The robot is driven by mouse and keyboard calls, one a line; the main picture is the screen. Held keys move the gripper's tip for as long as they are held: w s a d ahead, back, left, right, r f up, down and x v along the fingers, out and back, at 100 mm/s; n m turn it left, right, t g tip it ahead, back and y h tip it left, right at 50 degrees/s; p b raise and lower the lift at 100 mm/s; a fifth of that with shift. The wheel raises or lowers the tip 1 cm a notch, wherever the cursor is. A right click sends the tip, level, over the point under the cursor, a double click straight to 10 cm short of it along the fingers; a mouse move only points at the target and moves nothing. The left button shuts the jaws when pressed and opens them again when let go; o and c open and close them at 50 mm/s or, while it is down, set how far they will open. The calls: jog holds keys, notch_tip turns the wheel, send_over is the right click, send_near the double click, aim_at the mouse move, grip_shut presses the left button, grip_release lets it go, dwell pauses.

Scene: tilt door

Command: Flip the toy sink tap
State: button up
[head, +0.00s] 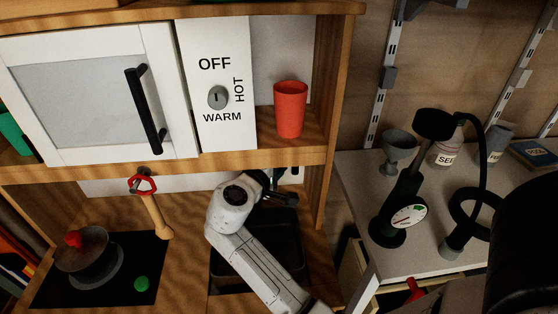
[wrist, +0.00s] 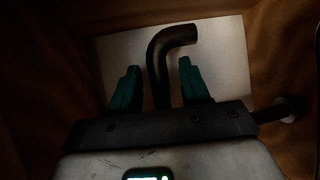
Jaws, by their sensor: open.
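The toy sink tap (wrist: 170,45) shows in the wrist view as a black upright pipe that bends to the right at its top. My gripper (wrist: 160,82) is open, with one teal finger on each side of the pipe; I cannot tell whether either touches it. A dark rod (wrist: 275,110) with a pale round end lies to the right of the fingers, partly hidden by my gripper body. In the head view my gripper (head: 276,182) is at the back of the black sink basin (head: 287,235), and my wrist covers most of the tap.
A wooden shelf edge (head: 210,168) runs just above my gripper. A red cup (head: 290,108) stands on that shelf beside the OFF/HOT/WARM dial panel (head: 216,130). A pot (head: 82,250) sits on the hob at left. A wooden side wall (head: 318,190) closes the right.

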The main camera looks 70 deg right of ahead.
jog(key=shift+c, duration=0.2)
grip_shut()
